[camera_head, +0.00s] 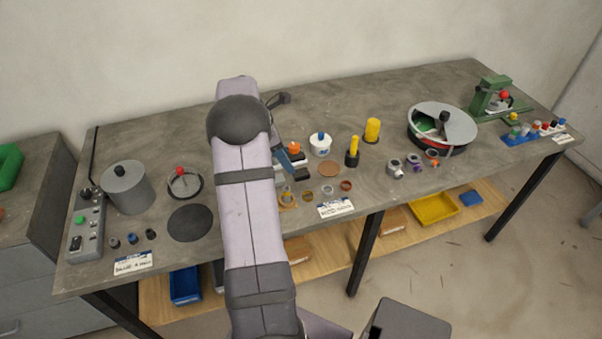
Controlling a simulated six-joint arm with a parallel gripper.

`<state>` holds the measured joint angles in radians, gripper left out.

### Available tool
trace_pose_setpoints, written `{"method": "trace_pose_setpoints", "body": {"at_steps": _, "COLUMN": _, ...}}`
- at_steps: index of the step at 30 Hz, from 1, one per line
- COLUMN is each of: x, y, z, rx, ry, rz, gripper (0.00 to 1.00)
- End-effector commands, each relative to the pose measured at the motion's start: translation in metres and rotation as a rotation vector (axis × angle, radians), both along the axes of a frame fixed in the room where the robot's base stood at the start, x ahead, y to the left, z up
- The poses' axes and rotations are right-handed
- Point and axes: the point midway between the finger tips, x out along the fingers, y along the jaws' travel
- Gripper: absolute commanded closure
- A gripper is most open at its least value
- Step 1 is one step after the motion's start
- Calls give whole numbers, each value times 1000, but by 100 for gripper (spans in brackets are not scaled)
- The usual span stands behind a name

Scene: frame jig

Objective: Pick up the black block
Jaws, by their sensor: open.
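My arm reaches up over the workbench and hides part of its middle. My gripper (288,164) hangs just right of the arm, pointing down close above the bench top, partly hidden by the arm. It is open. A small dark shape (302,174), which looks like the black block, shows right beside the gripper, below an orange-topped part. It is too small to tell whether it touches the fingers, and part of it may be hidden.
Several small rings and a white label (336,208) lie in front of the gripper. A white pot with a blue knob (320,145) and yellow cylinders (372,130) stand to the right. A grey drum (127,188) and black disc (190,223) are left of the arm.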

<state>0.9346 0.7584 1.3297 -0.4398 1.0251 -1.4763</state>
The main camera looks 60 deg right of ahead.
Motion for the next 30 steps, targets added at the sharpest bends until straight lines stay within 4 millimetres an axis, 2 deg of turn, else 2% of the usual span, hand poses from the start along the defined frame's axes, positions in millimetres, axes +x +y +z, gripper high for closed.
{"method": "trace_pose_setpoints", "body": {"at_steps": 4, "x": -12, "y": -12, "z": 1, "rx": 6, "ry": 25, "rz": 14, "gripper": 50}}
{"method": "trace_pose_setpoints", "body": {"at_steps": 22, "x": -19, "y": -19, "z": -22, "rx": 6, "ry": 26, "rz": 13, "gripper": 50}}
{"method": "trace_pose_setpoints", "body": {"at_steps": 30, "x": -26, "y": -27, "z": -51, "rx": 8, "ry": 26, "rz": 14, "gripper": 50}}
